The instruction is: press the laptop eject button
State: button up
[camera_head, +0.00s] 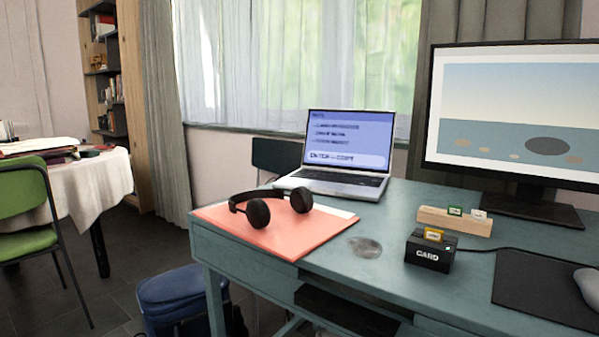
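An open silver laptop (339,182) stands at the back left of the teal desk, its screen (347,139) lit blue with lines of text. Its dark keyboard faces the front. I cannot make out an eject button on it at this size. My gripper is not in view.
Black headphones (270,205) lie on a red folder (275,232) in front of the laptop. A round translucent disc (365,247), a wooden card holder (455,221), a monitor (515,115), a mouse pad (545,288) and mouse (588,288) occupy the desk. A blue bag (180,299) is on the floor.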

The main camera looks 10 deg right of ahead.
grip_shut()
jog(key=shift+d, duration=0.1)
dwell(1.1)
